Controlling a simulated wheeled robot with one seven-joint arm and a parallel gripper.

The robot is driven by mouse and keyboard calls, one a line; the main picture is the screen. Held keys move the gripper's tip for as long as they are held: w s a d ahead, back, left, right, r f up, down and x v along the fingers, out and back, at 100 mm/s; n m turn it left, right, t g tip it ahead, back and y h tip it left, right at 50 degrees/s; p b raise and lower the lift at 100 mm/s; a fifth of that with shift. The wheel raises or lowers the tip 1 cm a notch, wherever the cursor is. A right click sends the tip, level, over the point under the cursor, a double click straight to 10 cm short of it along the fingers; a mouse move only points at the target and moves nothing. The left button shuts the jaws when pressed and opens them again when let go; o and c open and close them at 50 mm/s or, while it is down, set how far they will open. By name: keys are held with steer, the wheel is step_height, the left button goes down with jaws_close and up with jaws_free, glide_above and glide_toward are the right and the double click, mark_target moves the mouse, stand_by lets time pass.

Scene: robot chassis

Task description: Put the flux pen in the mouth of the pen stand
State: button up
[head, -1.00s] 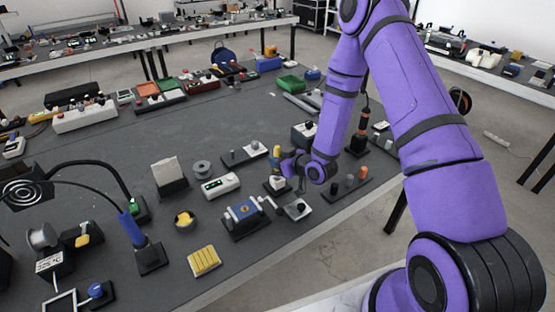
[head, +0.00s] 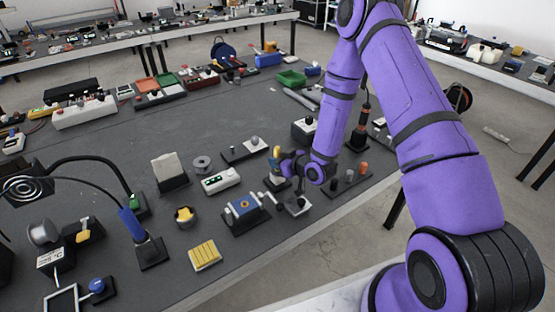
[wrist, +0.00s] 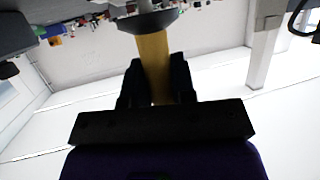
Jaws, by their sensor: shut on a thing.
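The flux pen (head: 276,151) is yellow and stands about upright in my gripper (head: 284,168). In the wrist view the pen (wrist: 154,65) runs between the two dark fingers of my gripper (wrist: 157,88), which are shut on it. The pen's far end meets a dark, round, flared part (wrist: 148,22), which looks like the mouth of the pen stand. I cannot tell how deep the pen sits in it. In the head view the small pale and dark stand (head: 275,184) is directly below the pen, partly hidden by my gripper.
A blue device with a crank (head: 243,210) stands left of the stand, and a small dark plate with a pale top (head: 295,205) is close in front. A base with several knobs (head: 350,180) is to the right. The table's front edge is near.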

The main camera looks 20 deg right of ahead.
steer(key=shift+f, duration=0.1)
steer(key=o, duration=1)
steer(key=shift+c, duration=0.2)
steer(key=v, duration=1.1)
steer(key=shift+w, duration=0.1)
step_height(320, 180, up, 10)
